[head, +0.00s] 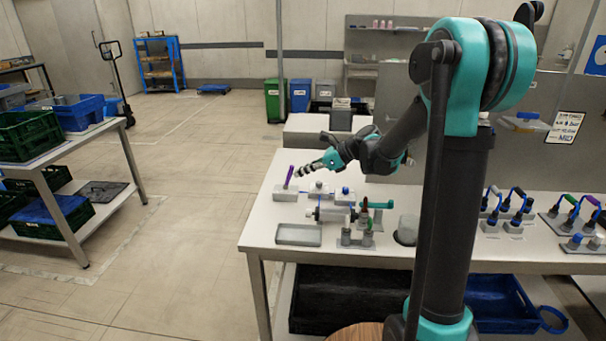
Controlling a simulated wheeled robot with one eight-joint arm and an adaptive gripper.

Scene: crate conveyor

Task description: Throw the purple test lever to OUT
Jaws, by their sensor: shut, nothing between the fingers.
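The purple test lever (289,174) stands up from a small grey block (286,193) near the far left corner of the white table (262,226). The lever leans slightly to the right. My gripper (298,173) is shut and empty, just right of the lever and level with it. Its fingertips point left toward the lever. I cannot tell whether they touch it. Any OUT marking is too small to read.
A shallow grey tray (298,235) lies in front. Cable-looped fixtures (515,200) stand further right.

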